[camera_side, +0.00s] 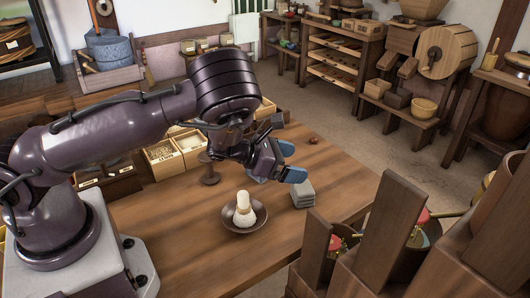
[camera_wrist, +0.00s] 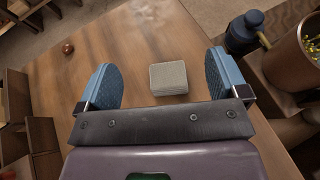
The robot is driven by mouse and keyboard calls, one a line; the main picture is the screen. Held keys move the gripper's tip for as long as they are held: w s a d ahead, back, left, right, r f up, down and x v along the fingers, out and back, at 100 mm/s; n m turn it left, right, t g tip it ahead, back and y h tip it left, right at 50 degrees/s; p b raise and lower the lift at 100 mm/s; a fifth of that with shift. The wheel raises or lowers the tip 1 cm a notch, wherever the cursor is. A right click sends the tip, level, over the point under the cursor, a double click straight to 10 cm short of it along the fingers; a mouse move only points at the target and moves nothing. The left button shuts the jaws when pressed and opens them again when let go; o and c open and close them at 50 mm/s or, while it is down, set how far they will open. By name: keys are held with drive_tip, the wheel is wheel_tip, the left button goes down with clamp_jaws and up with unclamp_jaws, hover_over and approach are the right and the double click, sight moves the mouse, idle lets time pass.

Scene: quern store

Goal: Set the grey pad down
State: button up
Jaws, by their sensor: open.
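The grey pad (camera_wrist: 168,78) lies flat on the wooden table, and its light top faces my wrist camera. In the side view the grey pad (camera_side: 303,193) looks like a small stack of thin grey layers near the table's right edge. My gripper (camera_wrist: 163,82) is open, with its blue fingers wide apart to the left and right of the pad. Clear table shows between the pad and each finger. In the side view my gripper (camera_side: 278,170) is just left of the pad and above the table; its height over the pad is hard to judge.
A dark bowl (camera_side: 229,220) with a pale whisk-like thing stands in front of the gripper. A dark goblet-shaped stand (camera_side: 209,170) is left of it. Wooden boxes (camera_side: 163,158) line the back edge. A small brown ball (camera_wrist: 68,48) lies on the table. Tall wooden posts (camera_side: 390,225) rise at the right.

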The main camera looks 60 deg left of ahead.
drive_tip(key=s+a+r+n+g+y, duration=0.1)
drive_tip(key=s+a+r+n+y, duration=0.15)
drive_tip(key=r+n, duration=0.7)
drive_tip(key=s+a+r+n+g+y, duration=0.15)
drive_tip(key=r+n+y, duration=0.3)
drive_tip(key=n, duration=1.05)
drive_tip(key=s+d+r+n+g, duration=0.1)
drive_tip(key=s+r+n, duration=0.2)
drive_tip(key=s+n, duration=0.2)
drive_tip(key=s+d+r+n+g+h, duration=0.1)
drive_tip(key=s+r+n, duration=0.3)
drive_tip(key=s, duration=0.6)
drive_tip(key=s+d+r+n+g+h, duration=0.1)
drive_tip(key=s+d+r+n+g, duration=0.1)
drive_tip(key=s+n, duration=0.5)
drive_tip(key=shift+v, duration=0.95)
